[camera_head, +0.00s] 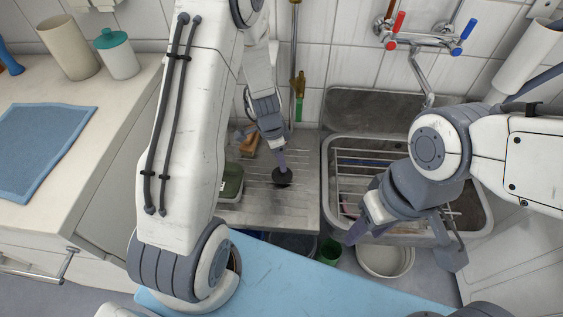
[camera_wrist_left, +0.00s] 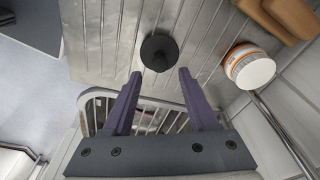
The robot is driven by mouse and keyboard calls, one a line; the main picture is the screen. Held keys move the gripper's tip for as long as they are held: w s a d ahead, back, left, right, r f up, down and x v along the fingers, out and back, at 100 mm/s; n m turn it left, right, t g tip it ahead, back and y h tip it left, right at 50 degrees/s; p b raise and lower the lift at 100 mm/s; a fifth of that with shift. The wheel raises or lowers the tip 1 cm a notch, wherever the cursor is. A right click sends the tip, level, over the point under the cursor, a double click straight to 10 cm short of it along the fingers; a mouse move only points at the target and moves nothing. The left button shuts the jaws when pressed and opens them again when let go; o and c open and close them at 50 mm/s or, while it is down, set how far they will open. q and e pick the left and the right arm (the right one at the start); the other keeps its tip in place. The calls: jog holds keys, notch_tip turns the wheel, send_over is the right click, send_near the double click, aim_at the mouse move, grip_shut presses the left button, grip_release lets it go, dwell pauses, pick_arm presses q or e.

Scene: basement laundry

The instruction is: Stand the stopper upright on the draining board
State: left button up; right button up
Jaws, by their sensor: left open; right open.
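The black stopper (camera_head: 283,178) is on the ribbed metal draining board (camera_head: 255,207), left of the sink. In the left wrist view the stopper (camera_wrist_left: 158,52) shows as a dark round shape with a small knob near its middle. I cannot tell surely whether it is upright or tilted. My left gripper (camera_head: 282,163) is above it, pointing down. In the left wrist view its purple fingers (camera_wrist_left: 160,74) are open and empty, with the stopper just beyond the fingertips. My right gripper (camera_head: 405,246) is open and empty in front of the sink.
The sink (camera_head: 328,185) with a wire rack is to the right. A green tub (camera_head: 232,181) and a tan block (camera_head: 248,143) are on the board. An orange-banded white tub (camera_wrist_left: 248,66) shows in the left wrist view. Buckets, including a white one (camera_head: 385,262), stand below.

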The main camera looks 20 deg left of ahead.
pick_arm(q)
notch_tip(320, 180, up, 6)
jog(key=p, duration=0.1)
jog(key=s+d+r, duration=1)
jog(key=d+r, duration=0.1)
jog(key=d, duration=0.1)
jog(key=s+d+r+n, duration=0.1)
jog(key=s+r, duration=0.1)
jog(key=s, duration=0.4)
jog(key=s+d+r+n+g, duration=0.1)
jog(key=s+r+n, duration=0.1)
jog(key=s, duration=0.5)
jog(key=shift+s+d+r, duration=0.25)
jog(key=shift+d+r, duration=0.05)
jog(key=shift+r, duration=0.15)
jog(key=shift+r, duration=0.1)
notch_tip(320, 180, up, 11)
jog(key=p, duration=1.1)
